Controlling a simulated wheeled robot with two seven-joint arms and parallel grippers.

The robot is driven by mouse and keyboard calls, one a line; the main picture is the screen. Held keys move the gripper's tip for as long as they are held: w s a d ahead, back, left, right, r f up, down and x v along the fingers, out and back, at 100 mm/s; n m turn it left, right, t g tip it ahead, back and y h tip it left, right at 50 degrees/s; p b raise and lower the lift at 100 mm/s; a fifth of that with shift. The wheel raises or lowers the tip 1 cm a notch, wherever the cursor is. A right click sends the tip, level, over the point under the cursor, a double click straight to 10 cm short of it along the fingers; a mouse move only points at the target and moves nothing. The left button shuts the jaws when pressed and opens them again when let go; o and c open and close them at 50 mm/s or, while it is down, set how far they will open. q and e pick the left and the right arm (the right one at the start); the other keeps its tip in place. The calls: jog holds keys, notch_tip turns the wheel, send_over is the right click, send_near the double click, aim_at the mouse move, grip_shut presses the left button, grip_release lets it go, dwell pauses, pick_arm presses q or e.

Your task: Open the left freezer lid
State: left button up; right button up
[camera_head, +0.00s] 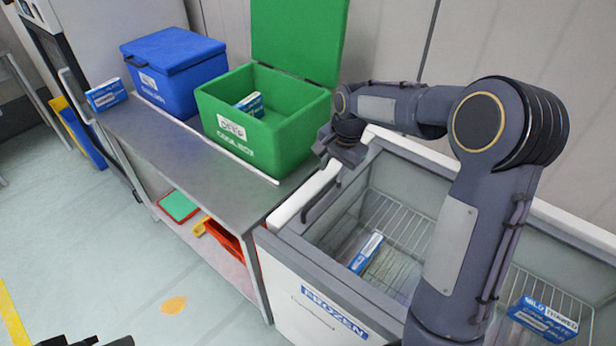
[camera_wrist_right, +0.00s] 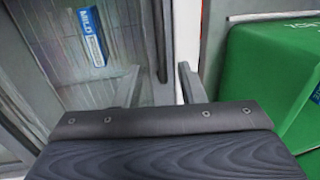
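The white freezer (camera_head: 320,300), labelled FROZEN, stands at the right. Its left section shows the wire rack inside; whether the clear left lid covers it is hard to tell. A dark handle-like bar (camera_head: 322,204) runs along the left side of the opening. My right gripper (camera_head: 338,172) is at the back left of this opening, near the bar. In the right wrist view its fingers (camera_wrist_right: 158,85) are apart, with a dark strip of the freezer edge (camera_wrist_right: 160,40) between them; contact is unclear. Dark parts at the bottom left edge may be my left gripper (camera_head: 85,342).
A steel table (camera_head: 165,145) adjoins the freezer. It carries an open green box (camera_head: 285,150) close to my right gripper, a closed blue box (camera_head: 175,75) and a small blue carton (camera_head: 106,95). Cartons lie inside the freezer (camera_head: 366,253). My right forearm crosses above the freezer.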

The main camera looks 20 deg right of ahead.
aim_at(325, 190)
jog(key=shift+w+a+f+p, duration=0.15)
jog(key=shift+w+f, duration=0.1)
jog(key=shift+f, duration=1.05)
jog(key=shift+w+a+f+p, duration=0.1)
jog(key=shift+w+f, duration=0.1)
jog(key=shift+f, duration=1.05)
jog(key=shift+w+a+f+p, duration=0.15)
jog(key=shift+w+f, duration=0.1)
jog(key=shift+f, duration=1.05)
grip_shut()
